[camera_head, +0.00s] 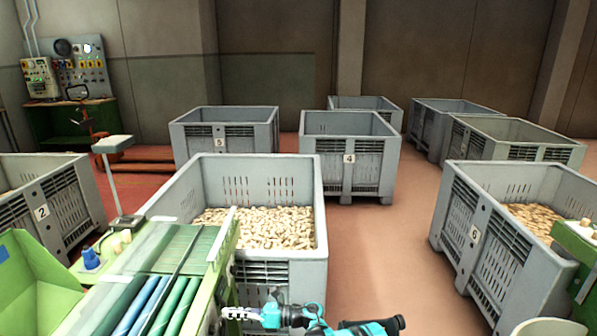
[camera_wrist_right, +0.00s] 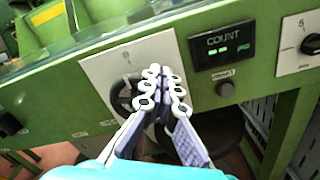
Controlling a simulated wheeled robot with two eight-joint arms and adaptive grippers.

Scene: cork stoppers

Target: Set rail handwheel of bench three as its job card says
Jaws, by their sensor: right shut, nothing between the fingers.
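The handwheel (camera_wrist_right: 121,92) is a dark ring on a pale plate (camera_wrist_right: 105,68) on the green bench front in the right wrist view. My right gripper (camera_wrist_right: 165,85) is shut and empty in front of it. Its fingers hide much of the wheel, and I cannot tell if they touch it. In the head view the right gripper (camera_head: 236,313) is at the bottom, beside the green bench (camera_head: 222,275). The wheel and a readable job card do not show there. My left gripper is out of view.
Right of the wheel are a COUNT display (camera_wrist_right: 222,43), a small black knob (camera_wrist_right: 225,88) and another dial (camera_wrist_right: 312,44). A grey crate of corks (camera_head: 318,230) stands behind the bench. Crate 6 (camera_head: 465,200) stands to the right, with open floor (camera_head: 375,240) between.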

